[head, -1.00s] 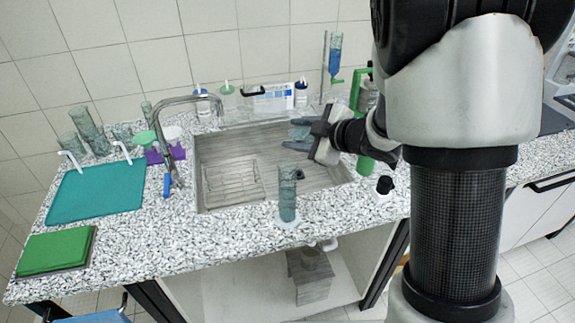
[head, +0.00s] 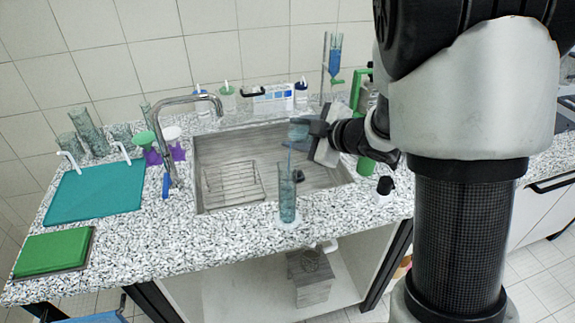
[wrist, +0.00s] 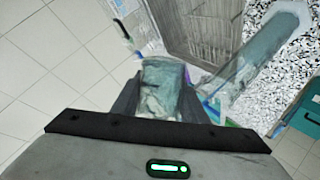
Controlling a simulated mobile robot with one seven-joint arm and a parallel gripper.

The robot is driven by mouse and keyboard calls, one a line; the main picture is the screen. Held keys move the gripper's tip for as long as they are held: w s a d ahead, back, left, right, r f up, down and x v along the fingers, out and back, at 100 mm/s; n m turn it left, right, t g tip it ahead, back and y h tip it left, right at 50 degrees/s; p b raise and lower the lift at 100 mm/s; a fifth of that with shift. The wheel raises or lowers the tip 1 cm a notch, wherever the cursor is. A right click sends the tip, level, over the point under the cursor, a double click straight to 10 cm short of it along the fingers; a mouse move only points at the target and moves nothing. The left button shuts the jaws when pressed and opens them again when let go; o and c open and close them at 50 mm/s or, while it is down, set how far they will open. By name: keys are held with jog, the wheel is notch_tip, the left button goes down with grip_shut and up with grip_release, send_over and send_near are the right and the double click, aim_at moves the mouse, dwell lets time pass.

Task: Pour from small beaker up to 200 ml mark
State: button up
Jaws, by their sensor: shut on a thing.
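The cylinder (head: 287,202) stands upright on the counter at the sink's front edge. The liquid level and the 200 ml mark cannot be read.
The sink (head: 225,160) with a wire rack (head: 232,184) lies behind the cylinder. A curved tap (head: 165,125) stands at its left. A black-capped bottle (head: 384,187) stands to the right. A teal board (head: 95,195) and green board (head: 52,250) lie on the left counter.

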jog(key=shift+r+b, duration=0.15)
jog(key=shift+b, duration=0.25)
dwell(0.3)
jog(key=shift+f+n+t+h+b, duration=0.5)
jog(key=shift+n+b, duration=0.2)
jog(key=shift+b, duration=1)
dwell(0.6)
jog(key=shift+r+n+t+b, duration=0.4)
jog(key=shift+n+b, duration=0.1)
jog(key=shift+b, duration=0.6)
dwell(1.3)
jog(key=shift+f+h+b, duration=0.15)
jog(key=shift+h+b, duration=0.15)
jog(key=shift+b, duration=0.3)
jog(key=r+p, duration=0.1)
jog(key=p, duration=0.1)
jog(key=shift+d+r+p, duration=0.1)
jog(key=shift+d+p, duration=0.05)
jog(key=shift+p, duration=0.2)
jog(key=shift+f+m+p, duration=0.3)
jog(key=shift+m+p, duration=0.1)
jog(key=shift+p, duration=0.25)
jog(key=m+g+y+p, duration=0.1)
jog(key=p, duration=0.2)
jog(key=shift+r, duration=0.35)
jog(key=shift+f, duration=0.4)
jog(key=shift+m+g+p, duration=0.3)
jog(key=shift+p, duration=0.2)
